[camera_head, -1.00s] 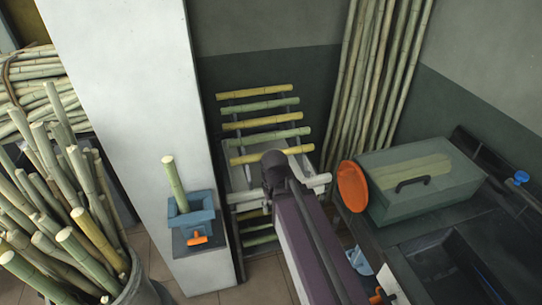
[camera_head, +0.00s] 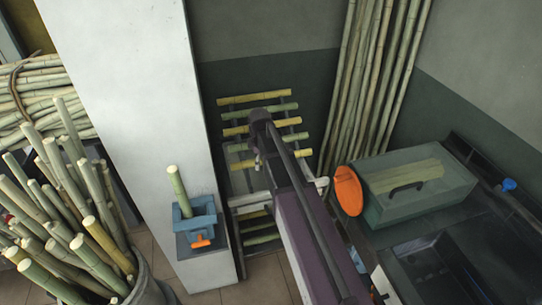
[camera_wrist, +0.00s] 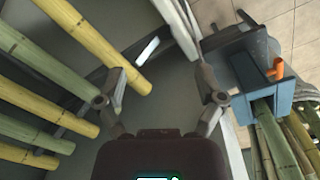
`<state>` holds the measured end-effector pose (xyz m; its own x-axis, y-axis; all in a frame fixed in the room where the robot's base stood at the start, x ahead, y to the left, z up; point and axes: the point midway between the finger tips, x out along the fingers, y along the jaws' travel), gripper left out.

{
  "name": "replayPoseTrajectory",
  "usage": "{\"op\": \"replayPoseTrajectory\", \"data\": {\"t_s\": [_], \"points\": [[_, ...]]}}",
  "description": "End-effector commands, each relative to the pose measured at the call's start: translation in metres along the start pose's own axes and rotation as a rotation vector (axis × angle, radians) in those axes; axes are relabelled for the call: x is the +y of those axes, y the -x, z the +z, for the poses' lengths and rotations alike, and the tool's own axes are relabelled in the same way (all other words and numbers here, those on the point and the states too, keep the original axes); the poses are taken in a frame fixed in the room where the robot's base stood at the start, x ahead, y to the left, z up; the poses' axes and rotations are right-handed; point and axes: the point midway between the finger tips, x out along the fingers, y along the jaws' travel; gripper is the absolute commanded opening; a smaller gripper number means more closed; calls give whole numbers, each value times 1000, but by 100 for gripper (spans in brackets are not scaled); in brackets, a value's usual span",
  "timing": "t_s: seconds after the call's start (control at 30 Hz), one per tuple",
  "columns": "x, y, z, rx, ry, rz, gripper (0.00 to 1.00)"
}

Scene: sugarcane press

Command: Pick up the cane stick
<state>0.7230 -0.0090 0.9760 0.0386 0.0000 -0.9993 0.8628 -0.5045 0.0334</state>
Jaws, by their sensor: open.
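Several cane sticks, yellow and green, lie side by side across a rack at the back; one yellow cane stick (camera_head: 254,97) is at its far end. In the wrist view, a yellow cane stick (camera_wrist: 98,43) runs diagonally from the upper left, and its end lies by the left finger. My gripper (camera_wrist: 161,88) is open, with nothing between its fingers. In the head view my arm reaches over the rack and hides parts of the nearer sticks; the fingers are mostly hidden there.
A blue vise (camera_head: 194,214) with an orange handle holds an upright cane piece left of the rack; it also shows in the wrist view (camera_wrist: 262,85). A bin of canes stands at left. A green box (camera_head: 415,190) and orange disc (camera_head: 348,191) are at right.

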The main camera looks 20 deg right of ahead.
Motion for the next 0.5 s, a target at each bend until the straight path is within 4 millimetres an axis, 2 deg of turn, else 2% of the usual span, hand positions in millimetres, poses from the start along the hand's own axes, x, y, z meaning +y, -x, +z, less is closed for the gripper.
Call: {"op": "replayPoseTrajectory", "data": {"t_s": [0.03,0.2,0.33,0.5], "points": [[20,9,-11,2,73,3,87],[55,20,-30,4,307,10,87],[72,26,-40,5,435,15,87],[82,28,-45,5,519,18,87]]}}
